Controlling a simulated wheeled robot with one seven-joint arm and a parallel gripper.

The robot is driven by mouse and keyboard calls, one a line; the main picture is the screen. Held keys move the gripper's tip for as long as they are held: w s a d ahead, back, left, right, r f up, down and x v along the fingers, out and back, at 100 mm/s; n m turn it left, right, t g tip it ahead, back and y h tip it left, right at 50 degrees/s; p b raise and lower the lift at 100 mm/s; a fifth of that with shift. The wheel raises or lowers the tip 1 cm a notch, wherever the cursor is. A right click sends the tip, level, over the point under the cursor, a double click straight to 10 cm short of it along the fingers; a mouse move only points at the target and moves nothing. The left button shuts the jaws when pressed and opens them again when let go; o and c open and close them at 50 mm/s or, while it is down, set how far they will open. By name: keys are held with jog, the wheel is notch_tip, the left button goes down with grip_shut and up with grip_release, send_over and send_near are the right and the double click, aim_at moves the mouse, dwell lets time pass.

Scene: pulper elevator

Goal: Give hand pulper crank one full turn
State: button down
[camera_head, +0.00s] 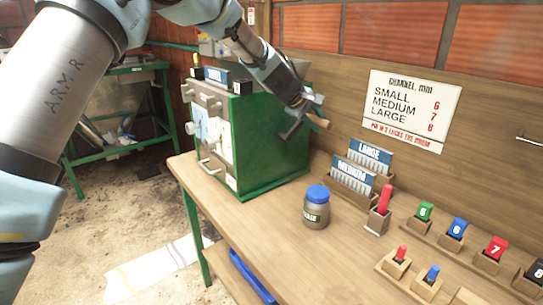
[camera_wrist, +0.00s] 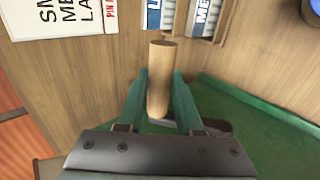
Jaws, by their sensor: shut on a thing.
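The hand pulper is a green box-shaped machine (camera_head: 268,148) on the wooden bench, with knobs and handles on its front face. Its crank (camera_head: 290,131) is on the right side and has a wooden handle (camera_head: 319,121). My gripper (camera_head: 312,108) is at the crank, above and beside the handle. In the wrist view the upright-looking wooden handle (camera_wrist: 160,75) stands between the two green fingers of my gripper (camera_wrist: 160,100), which are shut on it. The lower end of the handle and most of the crank arm are hidden in the wrist view.
A jar with a blue lid (camera_head: 316,207) stands on the bench (camera_head: 285,250) in front of the pulper. Card racks marked LARGE (camera_head: 370,153) and MEDIUM (camera_head: 352,175) stand to its right. Small coloured blocks in wooden holders fill the right. A sign (camera_head: 410,110) hangs on the wall.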

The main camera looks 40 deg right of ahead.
jog(key=shift+w+a+r, duration=0.1)
jog(key=shift+a+r, duration=0.15)
jog(key=shift+a, duration=0.3)
jog(key=shift+w+a+r, duration=0.1)
jog(key=shift+a+r, duration=0.15)
jog(key=shift+a, duration=0.25)
jog(key=shift+s+a, duration=0.1)
jog(key=shift+s, duration=0.1)
jog(key=shift+b+v, duration=0.4)
jog(key=shift+v, duration=0.6)
jog(key=shift+s+d+r+p, duration=0.1)
jog(key=shift+d+r+p, duration=0.25)
jog(key=shift+d+p, duration=0.45)
jog(key=shift+f, duration=0.1)
